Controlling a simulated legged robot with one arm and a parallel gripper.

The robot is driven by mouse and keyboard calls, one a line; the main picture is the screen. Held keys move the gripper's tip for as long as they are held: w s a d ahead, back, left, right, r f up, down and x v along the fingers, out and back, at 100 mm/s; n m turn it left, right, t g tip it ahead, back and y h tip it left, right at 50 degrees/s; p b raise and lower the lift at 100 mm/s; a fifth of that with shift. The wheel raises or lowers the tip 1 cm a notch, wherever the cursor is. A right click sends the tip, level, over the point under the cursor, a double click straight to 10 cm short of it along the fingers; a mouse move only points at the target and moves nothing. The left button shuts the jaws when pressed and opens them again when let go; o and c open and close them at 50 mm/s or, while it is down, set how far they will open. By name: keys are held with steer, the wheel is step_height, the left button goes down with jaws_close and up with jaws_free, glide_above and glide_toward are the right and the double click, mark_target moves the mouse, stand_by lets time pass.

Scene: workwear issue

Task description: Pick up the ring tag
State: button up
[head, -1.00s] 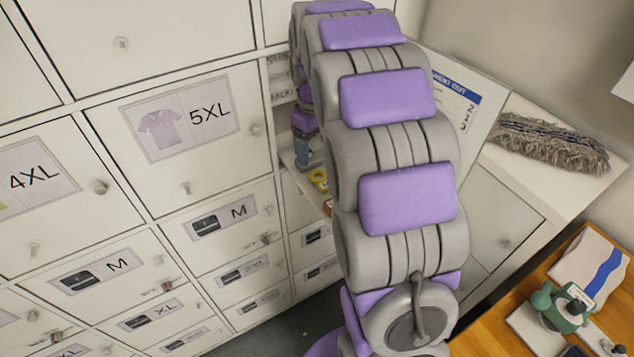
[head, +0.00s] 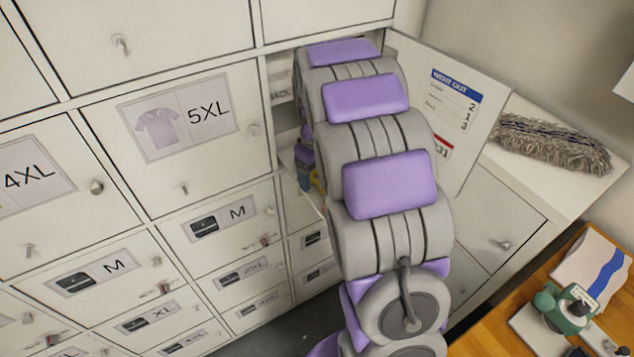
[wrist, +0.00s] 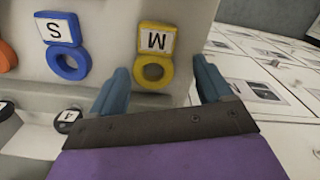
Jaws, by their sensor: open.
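Several ring tags show in the wrist view, each a coloured ring with a white label plate. A yellow ring tag marked M (wrist: 154,71) lies on a pale surface between the tips of my gripper (wrist: 160,80). A blue ring tag marked S (wrist: 68,67) lies to its left, outside the fingers. An orange one (wrist: 6,57) is cut off at the left edge. My gripper is open, with one blue finger on each side of the yellow tag and no visible grip on it. In the head view my arm hides most of the gripper at the open locker.
Locker doors with size labels, such as the 5XL door (head: 190,120), fill the left. An open door with a printed notice (head: 455,100) stands right of my arm. A mop head (head: 550,145) lies on a white top. A dark tag marked 4 (wrist: 68,120) is low in the wrist view.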

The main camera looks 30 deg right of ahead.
steer(key=shift+d, duration=0.75)
steer(key=shift+c, duration=0.8)
steer(key=shift+d, duration=0.15)
steer(key=c, duration=0.3)
steer(key=shift+a, duration=0.95)
steer(key=c, duration=0.6)
steer(key=shift+d+r, duration=0.1)
steer(key=shift+d, duration=0.55)
steer(key=shift+c, duration=0.2)
steer(key=shift+d+r, duration=0.15)
steer(key=shift+r, duration=0.35)
steer(key=r, duration=0.1)
steer(key=a+r, duration=0.1)
steer(key=shift+r, duration=0.3)
steer(key=s+a, duration=0.4)
steer(key=s, duration=0.3)
steer(key=s+a+r+p, duration=0.1)
steer(key=s+a, duration=0.2)
steer(key=s, duration=0.3)
steer(key=shift+s+a+r, duration=0.15)
steer(key=shift+s+a, duration=0.2)
steer(key=shift+s, duration=0.05)
